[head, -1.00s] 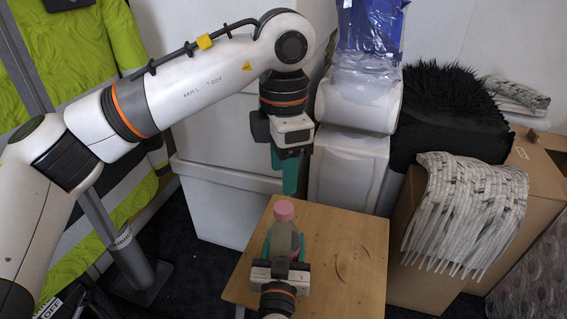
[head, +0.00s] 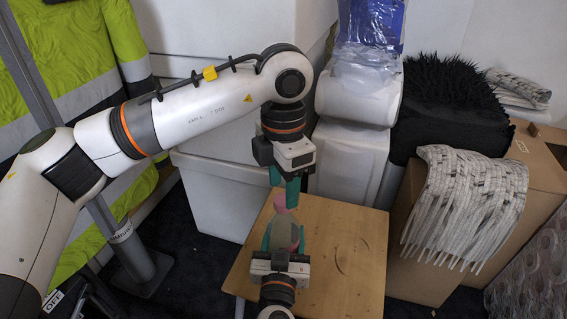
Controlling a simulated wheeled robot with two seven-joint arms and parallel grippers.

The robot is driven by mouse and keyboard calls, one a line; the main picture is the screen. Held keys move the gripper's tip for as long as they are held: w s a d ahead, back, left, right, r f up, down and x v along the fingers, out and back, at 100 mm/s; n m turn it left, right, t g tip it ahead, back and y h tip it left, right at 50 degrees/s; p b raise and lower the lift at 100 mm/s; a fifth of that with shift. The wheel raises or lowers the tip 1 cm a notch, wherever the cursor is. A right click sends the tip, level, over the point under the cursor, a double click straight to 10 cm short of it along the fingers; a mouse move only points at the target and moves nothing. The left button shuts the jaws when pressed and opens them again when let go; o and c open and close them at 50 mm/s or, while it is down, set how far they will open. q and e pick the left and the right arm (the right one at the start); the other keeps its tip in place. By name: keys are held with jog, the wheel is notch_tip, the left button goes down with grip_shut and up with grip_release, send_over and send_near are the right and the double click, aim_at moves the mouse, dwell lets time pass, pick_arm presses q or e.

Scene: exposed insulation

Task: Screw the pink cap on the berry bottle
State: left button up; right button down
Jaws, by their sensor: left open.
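The berry bottle (head: 285,236), greyish and see-through, stands upright at the table's left part. The pink cap (head: 280,202) shows at its top, partly hidden by my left gripper. I cannot tell whether it is threaded on. My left gripper (head: 284,194) points down over the cap with its green fingers apart, the right finger in front of the cap. My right gripper (head: 284,240) comes from the near side, its green fingers against both sides of the bottle.
The wooden table (head: 345,250) is clear to the right of the bottle. White bins (head: 215,200) stand behind it. A cardboard box (head: 425,275) with a pale fringed cloth (head: 465,200) is at the right.

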pick_arm(q)
jog(key=shift+f, duration=1.35)
jog(key=shift+c, duration=0.3)
jog(key=c, duration=1)
jog(key=shift+o, duration=0.2)
jog(key=o, duration=1.2)
notch_tip(320, 180, up, 12)
jog(key=shift+r, duration=0.1)
